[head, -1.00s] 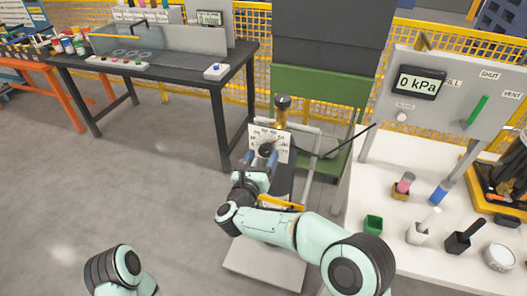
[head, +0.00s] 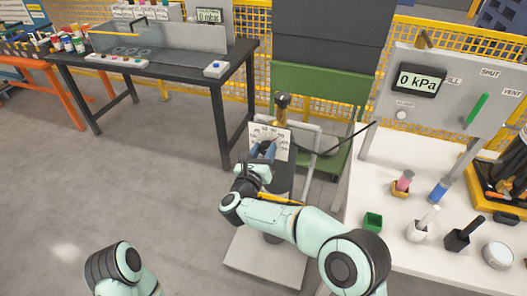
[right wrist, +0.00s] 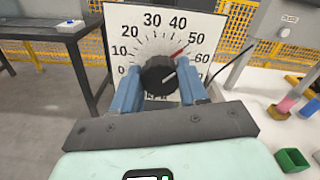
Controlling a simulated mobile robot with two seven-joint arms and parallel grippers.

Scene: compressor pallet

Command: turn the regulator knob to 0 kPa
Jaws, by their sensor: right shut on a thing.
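My right gripper (right wrist: 158,92) is shut on the knob, one blue finger at each side. In the head view the right gripper (head: 263,151) is at the dial plate (head: 282,137), and the knob is mostly hidden. A panel display (head: 418,81) reads 0 kPa. My left gripper is out of view.
A white table (head: 385,246) at right carries a green box (head: 372,222), coloured pieces and cups. A grey panel (head: 455,120) with a green handle (head: 477,108) stands over it. A dark bench (head: 150,75) is at back left. The floor at left is clear.

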